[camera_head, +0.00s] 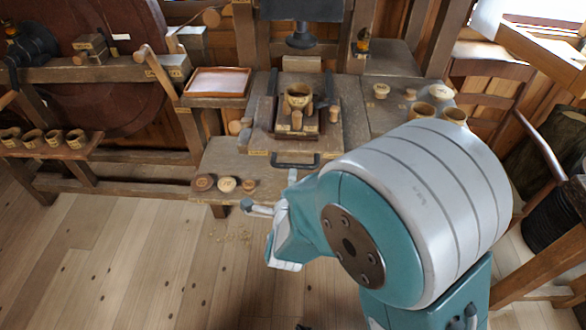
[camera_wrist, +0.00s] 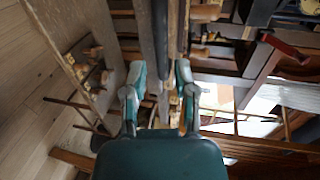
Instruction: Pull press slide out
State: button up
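The press slide (camera_head: 262,146) is a wooden board low at the front of the press, in the middle of the head view. Its dark bar handle (camera_head: 295,165) sticks out at the front edge, above the bench top. A wooden cup (camera_head: 298,97) with a peg before it stands on the press, under the dark ram (camera_head: 301,38). My gripper (camera_wrist: 160,72) is open and empty in the wrist view, its two teal fingers apart. In the head view it is in front of the handle and a little below it, apart from it. I cannot pick out the handle in the wrist view.
Three round discs (camera_head: 227,185) lie on the bench front, left of my gripper. A shallow tray (camera_head: 218,82) stands left of the press. Several cups (camera_head: 33,138) sit on a left shelf, and more pieces (camera_head: 381,91) stand at the right. The floor before the bench is open.

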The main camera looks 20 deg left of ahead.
jog(key=v, duration=0.5)
jog(key=shift+s+d, duration=0.15)
jog(key=shift+s, duration=0.05)
jog(key=w+d+r+n+g, duration=0.2)
jog(key=d+r+n+g, duration=0.3)
jog(key=d+r+n, duration=0.55)
jog(key=s+d+r+n+g+h, duration=0.3)
jog(key=s+d, duration=1)
jog(key=d, duration=0.5)
jog(key=shift+s+n+g+h, duration=0.3)
jog(key=shift+s+n+g, duration=0.1)
jog(key=shift+n+g, duration=0.45)
